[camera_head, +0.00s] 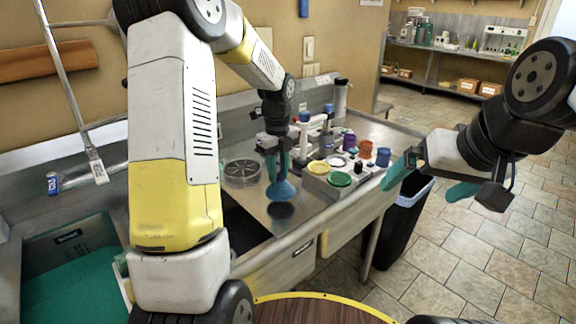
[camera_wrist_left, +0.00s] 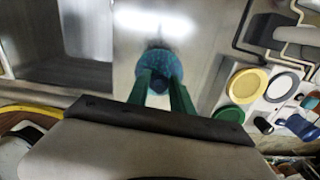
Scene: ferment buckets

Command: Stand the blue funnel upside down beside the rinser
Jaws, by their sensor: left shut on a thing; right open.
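The blue funnel (camera_head: 282,189) hangs below my left gripper (camera_head: 277,164), wide end down, over the steel counter (camera_head: 305,208). A dark patch lies on the steel just under it, and a small gap seems to separate them. In the left wrist view, my left gripper (camera_wrist_left: 163,92) is shut on the funnel (camera_wrist_left: 160,62), whose wide rim shows beyond the fingertips. The rinser, a round steel grate (camera_head: 243,172), is set in the counter to the left of the funnel. My right gripper (camera_head: 430,182) is open and empty, off to the right of the counter.
A sink opening (camera_head: 243,222) lies at the front left. A dark bin (camera_head: 400,225) stands right of the counter.

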